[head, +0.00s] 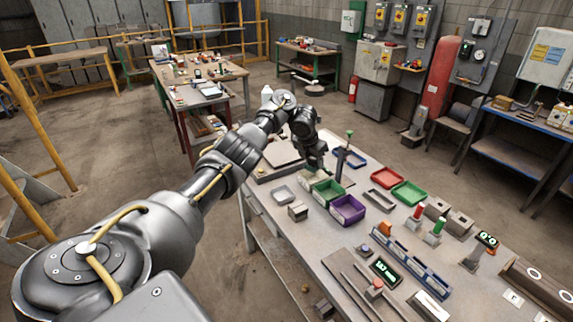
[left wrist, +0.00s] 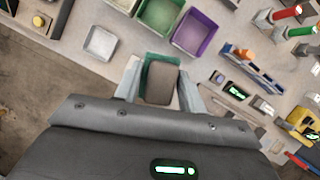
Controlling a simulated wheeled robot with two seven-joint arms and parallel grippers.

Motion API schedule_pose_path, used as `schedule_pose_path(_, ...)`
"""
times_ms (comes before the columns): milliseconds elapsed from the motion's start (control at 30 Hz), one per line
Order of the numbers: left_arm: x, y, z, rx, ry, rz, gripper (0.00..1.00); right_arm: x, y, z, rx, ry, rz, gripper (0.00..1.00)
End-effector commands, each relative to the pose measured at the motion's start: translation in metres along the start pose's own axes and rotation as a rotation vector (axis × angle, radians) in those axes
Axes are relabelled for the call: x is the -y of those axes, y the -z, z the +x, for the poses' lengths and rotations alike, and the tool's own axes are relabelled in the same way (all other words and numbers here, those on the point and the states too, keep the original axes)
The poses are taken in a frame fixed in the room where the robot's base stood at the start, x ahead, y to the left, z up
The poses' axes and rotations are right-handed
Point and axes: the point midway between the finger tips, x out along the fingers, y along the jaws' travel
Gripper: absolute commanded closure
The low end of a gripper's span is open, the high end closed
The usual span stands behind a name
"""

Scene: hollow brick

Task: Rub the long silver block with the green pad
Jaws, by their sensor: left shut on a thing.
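My left gripper (head: 316,163) is over the far left part of the workbench. In the left wrist view its fingers (left wrist: 160,85) are shut on a grey-brown block-like piece with a green edge, which I take to be the green pad (left wrist: 163,59). The fingers and the grey-brown piece hide most of the green. A pale silver block (head: 431,305), likely the long silver block, lies at the near right of the bench. It also shows small in the left wrist view (left wrist: 262,106), well apart from the gripper. My right gripper is out of view.
On the workbench (head: 325,235) stand a green bin (head: 327,191), a purple bin (head: 348,210), a silver tray (head: 283,194) and a grey block (head: 298,211). A blue rack (head: 410,262) and a display (head: 385,270) stand near the silver block.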

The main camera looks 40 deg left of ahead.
Motion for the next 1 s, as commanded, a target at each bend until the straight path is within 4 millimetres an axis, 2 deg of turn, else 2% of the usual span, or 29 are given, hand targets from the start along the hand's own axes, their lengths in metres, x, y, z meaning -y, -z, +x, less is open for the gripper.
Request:
schedule_pose_path(100,0.036,-0.005,-0.015,0.002,0.063,0.176,0.78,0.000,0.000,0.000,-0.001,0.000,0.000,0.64)
schedule_pose_path(267,0.074,0.000,-0.028,0.003,0.130,0.339,0.78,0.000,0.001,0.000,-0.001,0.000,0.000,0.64)
schedule_pose_path(333,0.102,0.007,-0.038,0.004,0.177,0.455,0.78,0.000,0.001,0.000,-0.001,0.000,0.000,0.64)
schedule_pose_path(467,0.162,0.029,-0.060,0.003,0.278,0.694,0.78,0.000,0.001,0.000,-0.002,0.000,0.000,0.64)
schedule_pose_path(700,0.292,0.071,-0.112,0.001,0.472,1.159,0.78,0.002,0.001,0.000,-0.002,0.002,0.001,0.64)
schedule_pose_path(800,0.337,0.088,-0.128,-0.001,0.539,1.314,0.78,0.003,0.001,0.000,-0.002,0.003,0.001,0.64)
schedule_pose_path(1000,0.402,0.127,-0.148,-0.003,0.648,1.576,0.78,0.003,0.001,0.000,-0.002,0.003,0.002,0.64)
